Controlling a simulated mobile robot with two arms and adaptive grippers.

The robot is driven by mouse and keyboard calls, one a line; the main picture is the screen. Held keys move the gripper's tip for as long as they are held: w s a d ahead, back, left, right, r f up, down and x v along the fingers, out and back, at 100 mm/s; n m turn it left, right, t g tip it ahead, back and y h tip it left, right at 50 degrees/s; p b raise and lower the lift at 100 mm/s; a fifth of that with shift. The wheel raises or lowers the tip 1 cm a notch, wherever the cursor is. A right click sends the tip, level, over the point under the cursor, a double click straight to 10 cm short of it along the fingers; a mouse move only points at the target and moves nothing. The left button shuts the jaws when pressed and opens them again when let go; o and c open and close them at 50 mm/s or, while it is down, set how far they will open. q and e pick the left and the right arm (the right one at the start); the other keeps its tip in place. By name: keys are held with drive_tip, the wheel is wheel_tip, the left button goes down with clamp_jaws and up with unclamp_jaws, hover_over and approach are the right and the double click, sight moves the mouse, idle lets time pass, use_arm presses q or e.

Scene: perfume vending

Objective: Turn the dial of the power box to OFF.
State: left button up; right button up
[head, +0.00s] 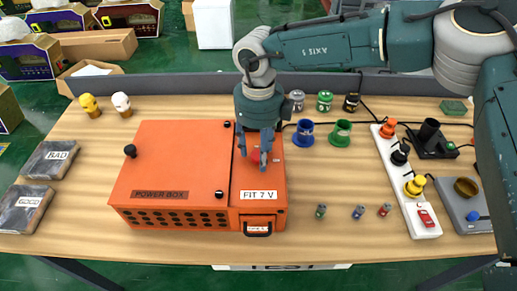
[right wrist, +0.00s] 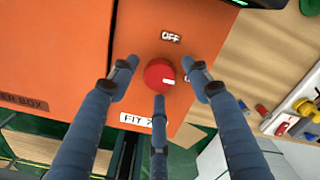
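The orange power box (head: 170,165) sits on the wooden table, left of centre in the head view. Its red dial (head: 254,156) is on the right-hand panel above the FIT 7 V label (head: 258,195); the dial shows clearly in the right wrist view (right wrist: 159,74). The dial's white mark points right and slightly down there, towards a label partly hidden by a finger. The OFF label (right wrist: 171,37) is above the dial. My right gripper (head: 253,154) is over the dial, its three fingers spread around it and apart from it in the wrist view (right wrist: 163,86). My left gripper is out of view.
A black knob (head: 130,151) stands up from the box's left side. A white power strip (head: 412,195) with coloured plugs lies further right.

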drive_tip(key=c, duration=0.9)
drive_tip(key=n+b, duration=0.2)
drive_tip(key=b, duration=0.1)
drive_tip(key=shift+f+n, duration=0.2)
drive_tip(key=shift+n, duration=0.1)
drive_tip(key=n+b, duration=0.3)
drive_tip(key=n, duration=0.1)
drive_tip(key=shift+r+n, duration=0.1)
drive_tip(key=shift+n, duration=0.2)
drive_tip(key=n+b, duration=0.2)
drive_tip(key=n, duration=0.3)
drive_tip(key=shift+r, duration=0.1)
drive_tip(key=n+b, duration=0.1)
drive_tip(key=n, duration=0.4)
drive_tip(key=shift+w+r, duration=0.1)
drive_tip(key=shift+n, duration=0.5)
